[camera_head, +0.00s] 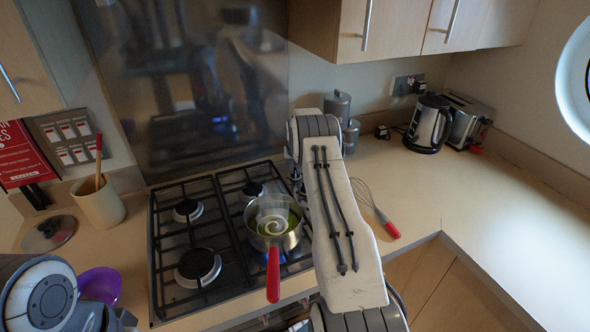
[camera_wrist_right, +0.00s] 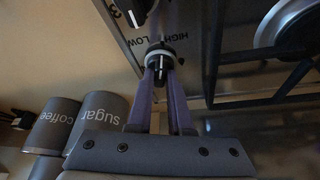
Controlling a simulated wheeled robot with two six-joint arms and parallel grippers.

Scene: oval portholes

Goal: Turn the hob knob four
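In the right wrist view a hob knob (camera_wrist_right: 160,57) with a black grip and a pale ring sits on the dark hob panel beside the printed words HIGH and LOW. My right gripper (camera_wrist_right: 160,72) has its purple fingers on both sides of this knob and looks shut on it. The knob's number is not readable. A second knob (camera_wrist_right: 136,12) is at the top, near a printed 3. In the head view my right arm crosses the right side of the gas hob (camera_head: 165,275) and hides the knobs and gripper tips. Of my left arm, only links show at lower left.
A saucepan (camera_head: 264,238) with a red handle stands on the hob's front right burner, close to my right arm. A whisk (camera_head: 366,195), kettle (camera_head: 428,124) and toaster (camera_head: 468,120) are at right. Grey canisters (camera_wrist_right: 100,112) stand near the gripper. The right counter is mostly clear.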

